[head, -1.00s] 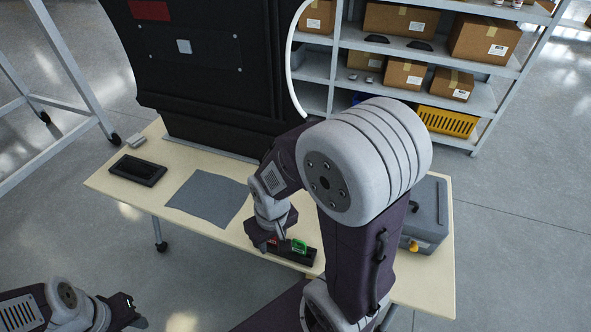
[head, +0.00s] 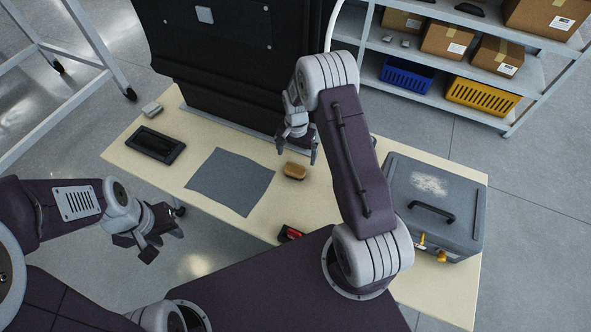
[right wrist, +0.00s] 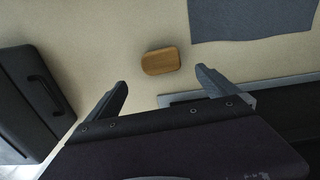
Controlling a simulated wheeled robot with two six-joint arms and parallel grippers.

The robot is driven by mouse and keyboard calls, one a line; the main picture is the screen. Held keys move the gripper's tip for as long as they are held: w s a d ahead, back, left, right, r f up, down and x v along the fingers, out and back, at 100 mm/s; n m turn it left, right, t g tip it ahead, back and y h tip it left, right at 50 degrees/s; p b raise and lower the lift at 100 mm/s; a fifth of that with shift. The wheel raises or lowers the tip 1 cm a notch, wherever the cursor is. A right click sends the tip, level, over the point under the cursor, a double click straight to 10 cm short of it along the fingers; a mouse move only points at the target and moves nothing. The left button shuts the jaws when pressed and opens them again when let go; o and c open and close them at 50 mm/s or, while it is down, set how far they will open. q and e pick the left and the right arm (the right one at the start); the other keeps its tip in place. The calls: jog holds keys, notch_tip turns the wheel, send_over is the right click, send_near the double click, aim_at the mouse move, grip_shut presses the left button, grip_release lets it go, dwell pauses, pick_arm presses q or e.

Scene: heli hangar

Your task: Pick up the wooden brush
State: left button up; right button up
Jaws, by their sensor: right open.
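The wooden brush (head: 294,171) lies on the light wooden table, right of the grey cloth. It is a small brown block with rounded corners. In the right wrist view the brush (right wrist: 161,61) lies ahead of the fingertips, roughly between their lines and apart from them. My right gripper (head: 297,150) is above the table close to the brush, open and empty. Its two spread fingers also show in the right wrist view (right wrist: 160,82). My left gripper (head: 160,232) is off the table's front left edge, away from the brush, with its fingers apart and nothing between them.
A grey cloth (head: 229,183) lies left of the brush. A black tray (head: 155,145) is at the far left. A grey case (head: 437,205) stands on the right end. A tall black panel (head: 235,70) borders the back. A red item (head: 290,233) sits near the front edge.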

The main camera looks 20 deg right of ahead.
aim_at(295, 169)
notch_tip(295, 169, down, 4)
jog(key=shift+w+a+r, duration=0.1)
jog(key=f, duration=0.1)
jog(key=f+p, duration=0.1)
jog(key=f, duration=0.2)
jog(key=shift+s+a+f, duration=0.25)
jog(key=shift+f, duration=0.1)
jog(key=shift+w+f, duration=0.1)
jog(key=shift+f, duration=0.2)
jog(key=shift+r, duration=0.1)
jog(key=c, duration=1.5)
